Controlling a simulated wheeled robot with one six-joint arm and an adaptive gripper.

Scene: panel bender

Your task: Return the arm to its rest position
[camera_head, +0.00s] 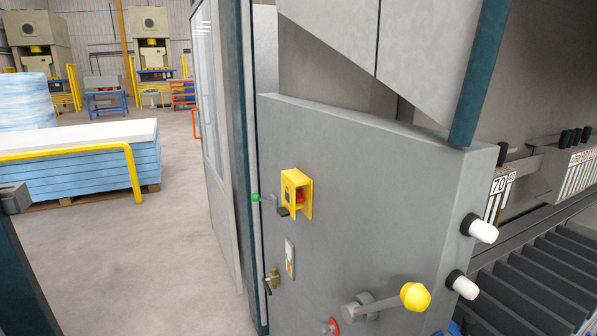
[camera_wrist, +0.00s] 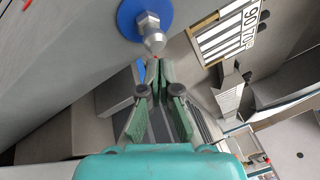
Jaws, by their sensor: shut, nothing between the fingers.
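My gripper (camera_wrist: 158,72) shows in the wrist view as a teal body with green fingers. The fingers come together at their tips and hold nothing. Just beyond the tips is a blue disc with a metal conical fitting (camera_wrist: 152,40); I cannot tell whether they touch. My gripper cannot be made out in the head view.
The grey machine panel (camera_head: 370,210) fills the middle right. It carries a yellow box with a red part (camera_head: 296,194), a yellow-knobbed lever (camera_head: 414,296) and white-tipped knobs (camera_head: 482,230). Blue-sided stacked sheets (camera_head: 90,172) stand left behind a yellow rail (camera_head: 135,170). Open floor (camera_head: 140,260) lies between.

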